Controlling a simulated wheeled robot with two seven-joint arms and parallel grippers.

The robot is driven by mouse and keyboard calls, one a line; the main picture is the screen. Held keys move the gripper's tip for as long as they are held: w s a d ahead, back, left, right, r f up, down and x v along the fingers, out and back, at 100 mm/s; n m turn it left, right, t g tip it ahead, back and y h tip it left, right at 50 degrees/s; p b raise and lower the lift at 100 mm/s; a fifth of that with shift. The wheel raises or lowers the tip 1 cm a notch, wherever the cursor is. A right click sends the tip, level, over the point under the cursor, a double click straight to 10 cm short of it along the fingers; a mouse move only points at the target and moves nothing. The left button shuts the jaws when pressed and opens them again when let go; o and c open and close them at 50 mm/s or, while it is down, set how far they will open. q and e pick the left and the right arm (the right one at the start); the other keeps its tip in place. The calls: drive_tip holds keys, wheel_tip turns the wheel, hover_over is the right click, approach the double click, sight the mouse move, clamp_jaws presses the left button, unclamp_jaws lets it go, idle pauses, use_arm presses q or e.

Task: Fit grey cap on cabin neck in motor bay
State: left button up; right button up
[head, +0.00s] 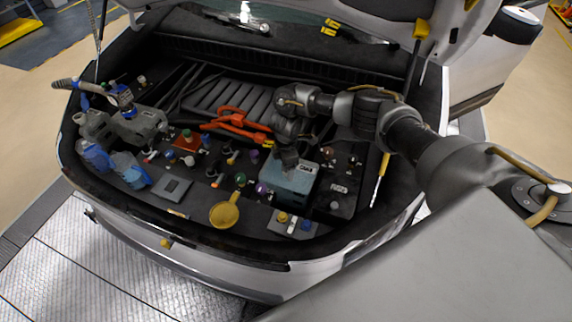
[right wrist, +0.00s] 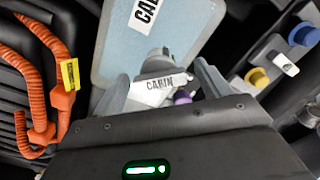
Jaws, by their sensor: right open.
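The blue-grey reservoir box (head: 288,185) with a white label stands in the motor bay; it also fills the top of the right wrist view (right wrist: 135,45). A white tag reading CABIN (right wrist: 160,83) lies between my fingers. A grey round part (right wrist: 158,56) shows just behind the tag; I cannot tell whether it is the grey cap, the cabin neck or both together. My right gripper (right wrist: 163,88) is open, one finger on each side of the tag. In the head view my right gripper (head: 288,158) points down at the box's back edge. My left gripper is not in view.
Orange cables (head: 238,122) run left of my right gripper. Several coloured caps stand around the bay, with a yellow funnel (head: 225,211) near the front edge. A purple part (right wrist: 182,97) is close to the fingers. Blue bottles (head: 130,170) stand at the left.

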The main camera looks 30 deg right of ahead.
drive_tip(key=shift+r, duration=0.35)
wheel_tip(320, 180, up, 10)
idle(0.4)
